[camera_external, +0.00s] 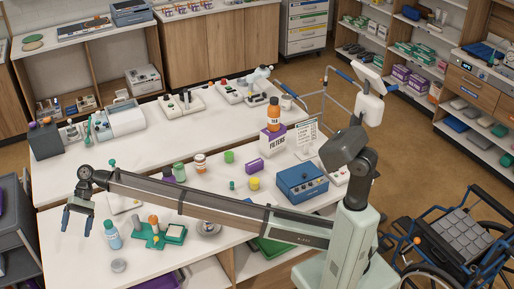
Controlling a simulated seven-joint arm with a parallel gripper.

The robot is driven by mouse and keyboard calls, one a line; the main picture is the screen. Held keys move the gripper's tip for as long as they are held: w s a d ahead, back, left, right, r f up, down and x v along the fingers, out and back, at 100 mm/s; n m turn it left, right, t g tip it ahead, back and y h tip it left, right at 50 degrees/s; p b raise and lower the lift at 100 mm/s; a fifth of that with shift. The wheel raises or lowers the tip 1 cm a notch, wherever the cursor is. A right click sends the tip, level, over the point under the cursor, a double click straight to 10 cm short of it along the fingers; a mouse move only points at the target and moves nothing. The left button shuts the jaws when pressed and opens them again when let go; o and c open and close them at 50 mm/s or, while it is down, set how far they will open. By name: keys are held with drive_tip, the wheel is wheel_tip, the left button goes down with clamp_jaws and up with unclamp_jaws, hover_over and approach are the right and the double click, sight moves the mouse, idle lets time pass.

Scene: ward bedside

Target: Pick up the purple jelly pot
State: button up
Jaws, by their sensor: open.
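My gripper (77,226) is at the left end of my outstretched arm, open and pointing down, with nothing seen between its fingers. A small purple item (168,175) stands behind my arm near the middle of the worktop, partly hidden by the arm. A second purple item (254,165), more block-like, lies further right, near a green pot (229,157) and a yellow pot (254,184). I cannot tell for sure which purple item is the jelly pot. My gripper is well apart from both.
A blue box (301,184) and a filters box (272,141) stand right. Bare worktop lies between several items.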

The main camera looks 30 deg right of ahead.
drive_tip(key=w+d+r+m+t+h, duration=0.1)
drive_tip(key=w+d+m+t, duration=0.1)
drive_tip(key=w+d+m, duration=0.7)
drive_tip(key=w+d+m+t+h, duration=0.1)
drive_tip(key=w+d+m+t, duration=0.3)
drive_tip(key=w, duration=0.9)
drive_tip(key=w+d+r+m+t+h, duration=0.15)
drive_tip(key=w+d+m, duration=0.25)
drive_tip(key=w+d, duration=0.6)
drive_tip(key=w+d+f+m+t+h, duration=0.25)
drive_tip(key=d+f+m, duration=0.45)
drive_tip(key=d+f, duration=0.55)
drive_tip(key=shift+y, duration=0.3)
drive_tip(key=f, duration=0.6)
drive_tip(key=w+a+f, duration=0.1)
drive_tip(key=f, duration=0.2)
drive_tip(key=shift+s+f, duration=0.1)
drive_tip(key=shift+f, duration=2.4)
drive_tip(key=c, duration=1.1)
